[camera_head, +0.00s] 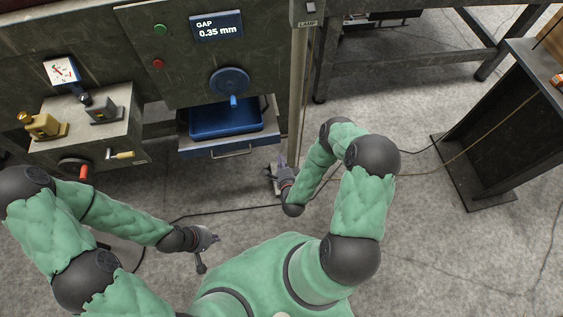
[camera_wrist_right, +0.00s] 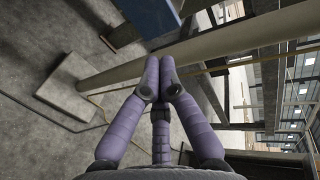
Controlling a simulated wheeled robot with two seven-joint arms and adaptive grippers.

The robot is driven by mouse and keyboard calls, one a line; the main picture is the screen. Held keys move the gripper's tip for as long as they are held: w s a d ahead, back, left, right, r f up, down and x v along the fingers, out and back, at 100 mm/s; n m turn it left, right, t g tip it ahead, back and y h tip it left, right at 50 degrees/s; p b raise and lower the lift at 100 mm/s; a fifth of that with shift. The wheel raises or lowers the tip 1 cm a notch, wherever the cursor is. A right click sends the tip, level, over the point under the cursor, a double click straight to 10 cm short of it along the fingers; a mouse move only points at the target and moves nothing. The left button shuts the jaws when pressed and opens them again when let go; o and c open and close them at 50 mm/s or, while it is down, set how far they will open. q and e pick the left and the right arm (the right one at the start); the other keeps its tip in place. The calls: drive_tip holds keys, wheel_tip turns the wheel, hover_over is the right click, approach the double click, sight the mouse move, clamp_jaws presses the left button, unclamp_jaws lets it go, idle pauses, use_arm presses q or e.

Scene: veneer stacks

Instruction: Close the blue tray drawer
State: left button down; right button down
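The drawer with the blue tray (camera_head: 208,122) stands pulled out below the gauge panel, its tray showing from above. Its grey-blue front (camera_head: 200,150) carries a bar handle (camera_head: 232,153). My right gripper (camera_head: 279,170) is to the right of the drawer front and apart from it, near the foot of a pale post. In the right wrist view its purple fingers (camera_wrist_right: 158,62) come together at the tips with nothing seen between them. A blue surface (camera_wrist_right: 153,16), perhaps part of the drawer, shows at the top there. My left gripper (camera_head: 207,240) is low at left, away from the drawer; its fingers are too small to judge.
The pale post (camera_head: 299,90) stands right of the drawer; it crosses the right wrist view (camera_wrist_right: 215,43) behind the fingers. A metal block with brass fittings (camera_head: 85,130) is left of the drawer. A dark cable lies on the floor. Floor in front of the drawer is mostly clear.

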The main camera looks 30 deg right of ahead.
drive_tip(key=b, duration=0.3)
approach(276, 137)
drive_tip(key=x, duration=0.5)
drive_tip(key=shift+a+f, duration=0.15)
drive_tip(key=shift+f, duration=0.05)
drive_tip(key=shift+w+d+r, duration=0.1)
drive_tip(key=shift+w+d, duration=0.15)
drive_tip(key=shift+w, duration=0.5)
